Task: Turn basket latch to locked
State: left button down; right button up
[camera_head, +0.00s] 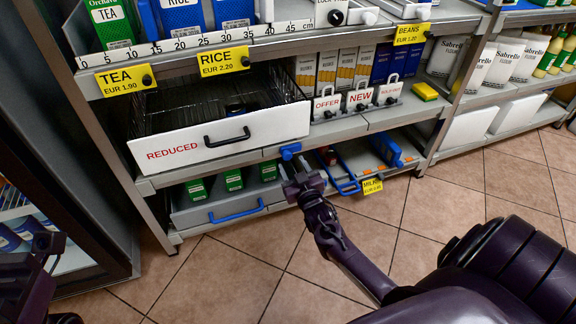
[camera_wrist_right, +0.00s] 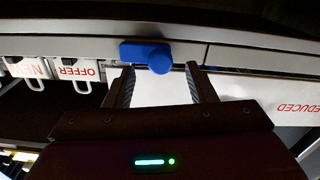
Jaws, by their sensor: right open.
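The blue latch (camera_head: 290,151) sits on the grey shelf edge, just below the right end of the white basket front marked REDUCED (camera_head: 225,142). In the right wrist view, which is upside down, the latch (camera_wrist_right: 133,53) is a short bar lying along the edge with a round knob at one end. My right gripper (camera_head: 301,178) is open just below the latch. In the wrist view its fingertips (camera_wrist_right: 160,78) lie either side of the knob's line; I cannot tell if they touch it. My left gripper (camera_head: 47,243) is at the lower left, away from the shelf, its jaws unclear.
A blue-handled drawer (camera_head: 240,214) with green boxes is on the bottom shelf. A blue-rimmed basket (camera_head: 347,187) stands right of my right gripper. OFFER (camera_head: 327,104) and NEW tags hang above. The tiled floor (camera_head: 345,238) in front is clear.

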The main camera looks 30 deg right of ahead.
aim_at(292, 152)
jog(key=shift+b+x, duration=0.35)
jog(key=shift+x, duration=1.1)
jog(key=c, duration=1)
